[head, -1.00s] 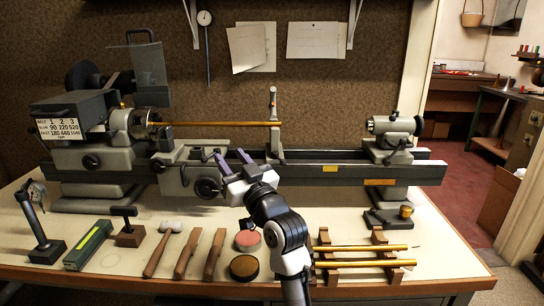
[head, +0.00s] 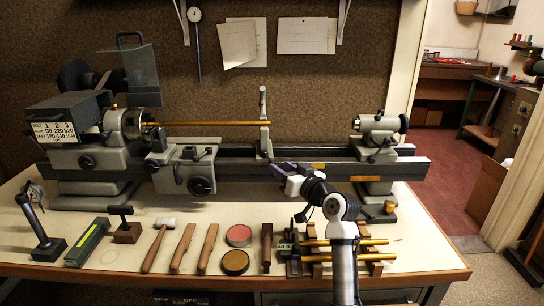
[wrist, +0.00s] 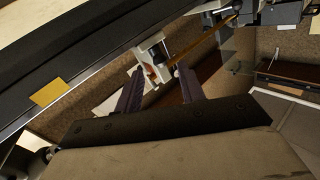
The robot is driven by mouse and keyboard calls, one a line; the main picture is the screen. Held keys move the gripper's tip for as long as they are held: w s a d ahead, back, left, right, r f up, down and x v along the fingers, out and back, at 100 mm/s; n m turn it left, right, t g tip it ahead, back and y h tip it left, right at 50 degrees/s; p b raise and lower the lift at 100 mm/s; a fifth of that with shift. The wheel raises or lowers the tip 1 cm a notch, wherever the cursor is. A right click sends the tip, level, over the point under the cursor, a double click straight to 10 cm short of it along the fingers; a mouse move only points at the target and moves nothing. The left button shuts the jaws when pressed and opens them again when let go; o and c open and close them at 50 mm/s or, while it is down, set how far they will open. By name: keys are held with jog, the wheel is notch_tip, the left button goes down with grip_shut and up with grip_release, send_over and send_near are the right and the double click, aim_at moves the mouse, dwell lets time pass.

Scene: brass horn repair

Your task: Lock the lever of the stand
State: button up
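My gripper (head: 284,166) is in front of the bed, just right of the stand's foot. In the wrist view, my gripper (wrist: 160,85) has its two purple fingers apart with nothing held between them. The stand (wrist: 150,52) shows beyond the fingertips, with the brass rod (wrist: 205,43) passing at its right. I cannot clearly make out the lever or its position.
The tailstock (head: 376,135) stands right of the stand, and the carriage (head: 185,165) left of it. The bed between carriage and stand is clear.

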aim_at(272, 161)
jog(key=shift+p+x, duration=0.65)
jog(key=shift+x, duration=2.1)
grip_shut()
jog(key=shift+f, duration=0.1)
